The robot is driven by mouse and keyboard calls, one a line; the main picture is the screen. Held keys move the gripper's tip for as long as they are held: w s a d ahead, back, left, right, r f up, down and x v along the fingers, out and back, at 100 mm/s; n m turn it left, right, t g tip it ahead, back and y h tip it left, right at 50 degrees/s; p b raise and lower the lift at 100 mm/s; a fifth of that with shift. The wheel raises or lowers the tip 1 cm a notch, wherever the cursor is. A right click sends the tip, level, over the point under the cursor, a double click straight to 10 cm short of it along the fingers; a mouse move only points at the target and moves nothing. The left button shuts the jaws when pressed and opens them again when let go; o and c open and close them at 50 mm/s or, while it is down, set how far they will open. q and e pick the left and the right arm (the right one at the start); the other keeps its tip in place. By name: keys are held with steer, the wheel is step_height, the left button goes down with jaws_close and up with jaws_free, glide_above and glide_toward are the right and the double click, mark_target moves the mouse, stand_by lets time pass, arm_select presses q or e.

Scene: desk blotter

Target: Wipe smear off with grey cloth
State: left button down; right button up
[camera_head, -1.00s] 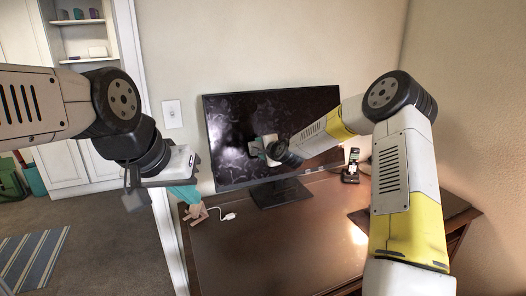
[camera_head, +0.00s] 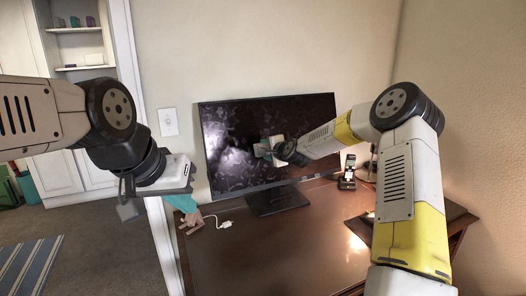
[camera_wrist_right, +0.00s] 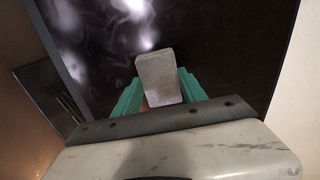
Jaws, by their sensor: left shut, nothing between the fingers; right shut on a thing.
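The black monitor (camera_head: 232,180) stands tilted in view on the desk, its screen marked by a pale, cloudy smear (camera_head: 228,130), densest on the left part. The smear also shows at the upper left of the right wrist view (camera_wrist_right: 105,25). My right gripper (camera_head: 266,149) is in front of the middle of the screen. In the right wrist view its teal fingers are shut on the grey cloth (camera_wrist_right: 158,78), a small block-like pad. Whether the cloth touches the screen I cannot tell. My left gripper (camera_head: 186,207) is shut and empty, pointing down by the desk's left edge.
The brown desk (camera_head: 270,255) is mostly clear in front. A tan object (camera_head: 193,222) and a white cable plug (camera_head: 226,224) lie near its left edge. A phone on a dock (camera_head: 348,172) stands right of the monitor. A wall closes the right side.

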steer(key=shift+s+a, duration=0.25)
steer(key=shift+a, duration=0.4)
steer(key=shift+s+a, duration=0.3)
steer(key=shift+a, duration=0.4)
steer(key=shift+s+a, duration=0.25)
steer(key=shift+a, duration=0.4)
steer(key=shift+s, duration=0.1)
steer(key=shift+v, duration=2.9)
steer(key=shift+v, duration=1.45)
